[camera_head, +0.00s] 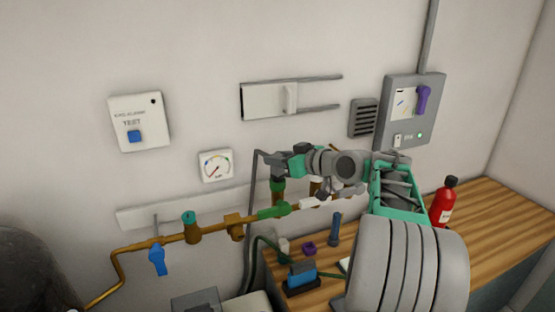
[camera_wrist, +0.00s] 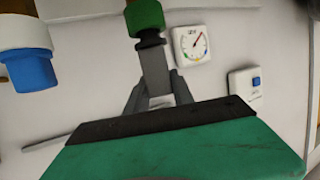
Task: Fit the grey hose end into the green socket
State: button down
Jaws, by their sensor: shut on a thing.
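The green socket (camera_head: 277,184) sits on an upright brown stub of the wall pipe, below my gripper (camera_head: 277,160). It also shows at the top of the wrist view (camera_wrist: 145,17). The grey hose end (camera_wrist: 153,65) is between my shut fingers (camera_wrist: 158,97) and points at the green socket. Its tip meets or overlaps the socket's mouth in the wrist view; I cannot tell whether or how far it is inside. In the head view, my gripper mostly hides the hose end. A dark grey hose (camera_head: 252,190) hangs down to the left of my gripper.
The brown pipe (camera_head: 160,241) carries a teal-topped stub (camera_head: 189,218), a blue valve handle (camera_head: 157,262) and a green lever (camera_head: 272,212). A blue-and-white part (camera_wrist: 30,62) is left in the wrist view. A red extinguisher (camera_head: 443,203) stands on the wooden bench (camera_head: 490,222).

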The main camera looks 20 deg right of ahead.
jog(key=shift+f+b, duration=0.55)
jog(key=shift+f, duration=0.05)
jog(key=c, duration=1.4)
grip_release()
jog(key=shift+o, duration=0.2)
jog(key=v, duration=1.1)
jog(key=shift+b, duration=0.35)
jog(key=shift+r, duration=0.1)
